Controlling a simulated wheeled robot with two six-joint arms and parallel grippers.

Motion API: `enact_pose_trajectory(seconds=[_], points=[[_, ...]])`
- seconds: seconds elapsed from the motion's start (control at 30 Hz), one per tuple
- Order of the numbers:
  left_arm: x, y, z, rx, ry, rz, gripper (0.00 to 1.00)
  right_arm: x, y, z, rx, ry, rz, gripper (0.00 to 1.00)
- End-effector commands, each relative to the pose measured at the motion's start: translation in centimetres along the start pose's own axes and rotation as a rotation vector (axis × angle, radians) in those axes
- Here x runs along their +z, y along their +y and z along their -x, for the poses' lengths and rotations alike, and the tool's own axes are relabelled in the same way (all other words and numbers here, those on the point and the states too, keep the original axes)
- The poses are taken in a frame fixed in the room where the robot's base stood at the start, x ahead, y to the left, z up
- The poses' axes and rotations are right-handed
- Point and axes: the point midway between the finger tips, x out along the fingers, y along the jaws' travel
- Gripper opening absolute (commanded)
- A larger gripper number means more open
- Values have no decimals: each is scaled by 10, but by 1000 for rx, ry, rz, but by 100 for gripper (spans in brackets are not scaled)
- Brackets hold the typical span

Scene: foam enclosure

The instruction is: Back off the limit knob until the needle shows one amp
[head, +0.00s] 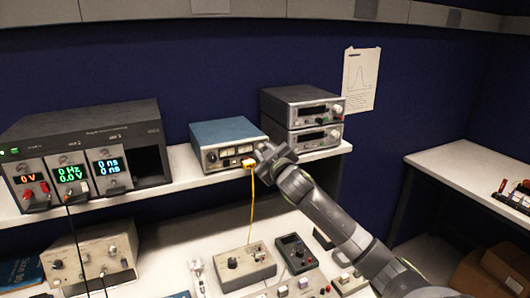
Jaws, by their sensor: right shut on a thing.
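A blue-topped instrument (226,131) stands on the shelf at the middle, with a pale front panel (212,158) carrying small dials and controls. My right gripper (262,156) is at the right end of this panel, shut on what appears to be the limit knob. The gripper hides the knob and the panel's right edge. The needle is too small to read here. A yellow cable (252,205) hangs from the panel just left of the gripper. My left gripper is not in view.
Two stacked grey instruments (302,95) stand right of the blue one. A large dark rack (85,125) with lit displays stands at the left.

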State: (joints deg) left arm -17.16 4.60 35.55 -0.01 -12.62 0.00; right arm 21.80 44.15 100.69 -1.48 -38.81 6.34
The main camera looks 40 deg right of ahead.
Motion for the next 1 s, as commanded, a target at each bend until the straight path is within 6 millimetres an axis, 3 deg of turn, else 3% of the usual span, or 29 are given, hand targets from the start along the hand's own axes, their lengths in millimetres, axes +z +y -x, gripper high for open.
enact_pose_trajectory(seconds=[0.07,0.1,0.23,0.63,1.0], points=[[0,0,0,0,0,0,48,0,0,0,0,1,-1,0],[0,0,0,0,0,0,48,0,0,0,0,1,-1,28],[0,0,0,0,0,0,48,0,0,0,0,1,-1,45],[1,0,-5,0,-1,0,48,1,-1,0,0,0,-57,45],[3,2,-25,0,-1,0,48,1,-1,0,1,-7,-400,45]])
